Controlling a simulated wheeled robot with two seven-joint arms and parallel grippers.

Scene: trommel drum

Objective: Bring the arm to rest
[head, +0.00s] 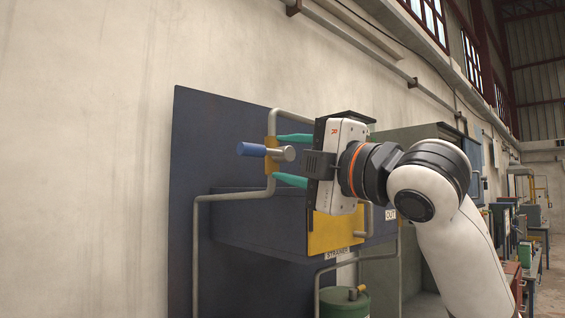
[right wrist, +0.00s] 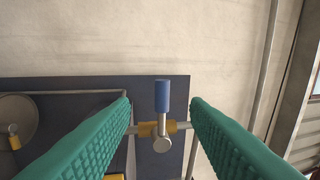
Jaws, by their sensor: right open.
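My right gripper (head: 292,160) comes in from the right in the head view, its two green fingers apart and pointing left. In the right wrist view the green fingers (right wrist: 160,122) stand wide with nothing held between them. Beyond them is a valve with a blue handle (right wrist: 162,96) and a brass body (right wrist: 150,129). In the head view the blue handle (head: 251,149) points left, just past the fingertips, and the grey valve stem (head: 284,154) appears between the fingers. I cannot tell any contact. My left gripper is not in view.
A dark blue panel (head: 200,140) stands against the pale wall (head: 90,150). Grey pipes (head: 197,240) run along it. A dark trough labelled STRAINER (head: 262,238) juts out below my gripper, above a green drum (head: 344,303). Benches with equipment stand far right.

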